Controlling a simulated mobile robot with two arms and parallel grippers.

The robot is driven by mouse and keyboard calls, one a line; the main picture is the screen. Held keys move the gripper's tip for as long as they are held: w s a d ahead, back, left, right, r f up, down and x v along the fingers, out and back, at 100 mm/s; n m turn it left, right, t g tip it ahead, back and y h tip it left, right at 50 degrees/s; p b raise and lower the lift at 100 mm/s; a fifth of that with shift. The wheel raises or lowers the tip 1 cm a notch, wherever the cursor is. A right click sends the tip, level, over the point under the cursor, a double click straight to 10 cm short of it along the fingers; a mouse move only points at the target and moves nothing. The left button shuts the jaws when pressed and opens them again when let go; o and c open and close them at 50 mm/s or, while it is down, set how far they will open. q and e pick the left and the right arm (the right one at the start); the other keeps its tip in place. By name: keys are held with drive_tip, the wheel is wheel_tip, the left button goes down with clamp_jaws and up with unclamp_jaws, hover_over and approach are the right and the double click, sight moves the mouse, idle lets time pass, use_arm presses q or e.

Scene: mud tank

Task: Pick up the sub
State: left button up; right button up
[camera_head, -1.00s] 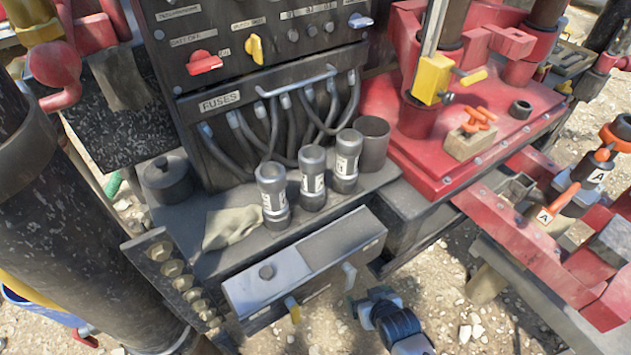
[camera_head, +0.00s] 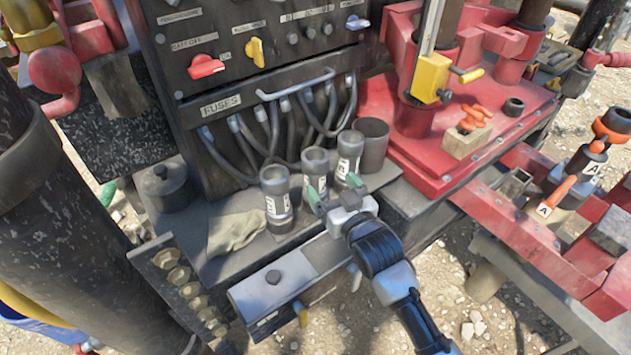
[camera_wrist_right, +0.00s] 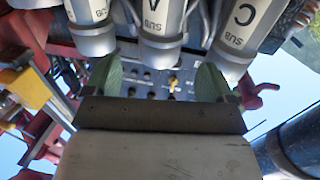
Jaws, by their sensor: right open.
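Three grey cylindrical subs stand in a row on the dark ledge: a left one (camera_head: 276,205), a middle one (camera_head: 315,168) and a right one (camera_head: 349,150). My right gripper (camera_head: 334,190) is open at the front of the row, close to the middle and right subs. Its green fingers are apart with nothing held. In the right wrist view, the gripper (camera_wrist_right: 162,80) faces the middle sub (camera_wrist_right: 163,25), marked A, which lies roughly between the fingers. Another sub there (camera_wrist_right: 238,25) is marked C. Contact cannot be told. My left gripper is out of view.
An empty dark cup (camera_head: 373,145) stands behind the right sub. A cloth (camera_head: 235,229) and a lidded pot (camera_head: 167,185) sit to the left. The fuse panel with cables (camera_head: 222,105) rises behind. A red platform (camera_head: 440,150) stands to the right.

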sight(322, 174)
drive_tip(key=x, duration=0.3)
drive_tip(key=shift+w, duration=0.1)
drive_tip(key=x, duration=0.5)
drive_tip(key=shift+a+r, duration=0.1)
drive_tip(key=shift+a, duration=0.05)
clamp_jaws()
drive_tip(key=shift+w+r, duration=0.1)
drive_tip(key=shift+r, duration=0.1)
